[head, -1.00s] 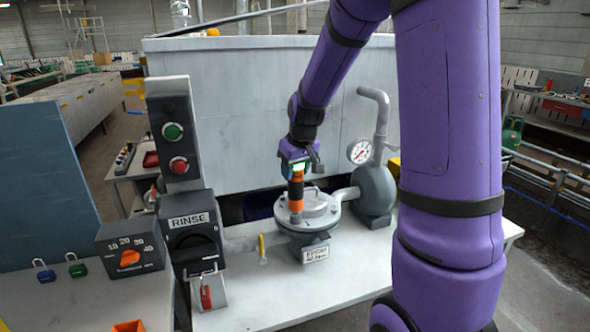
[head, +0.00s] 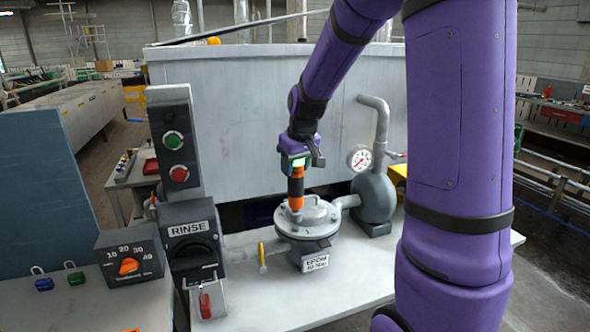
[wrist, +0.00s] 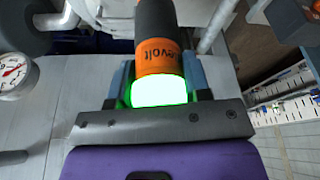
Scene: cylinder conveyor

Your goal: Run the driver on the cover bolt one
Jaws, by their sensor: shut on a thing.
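My gripper (head: 297,162) is shut on the orange and black driver (head: 296,188), which hangs upright, tip down. In the wrist view the driver (wrist: 160,57) sits between the two fingers, and a band on it glows green. Its lower end is at the left part of the round grey cover (head: 312,212) of the housing on the bench. The bolt under the tip is hidden, and I cannot tell whether the tip touches it. A label plate (head: 315,263) is on the housing's front.
A grey vessel with a pressure gauge (head: 359,158) and a bent pipe stands right of the housing. A yellow-handled valve (head: 261,254) is in front left. The RINSE switch box (head: 190,240) and button post (head: 174,140) stand left. The bench front (head: 270,300) is clear.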

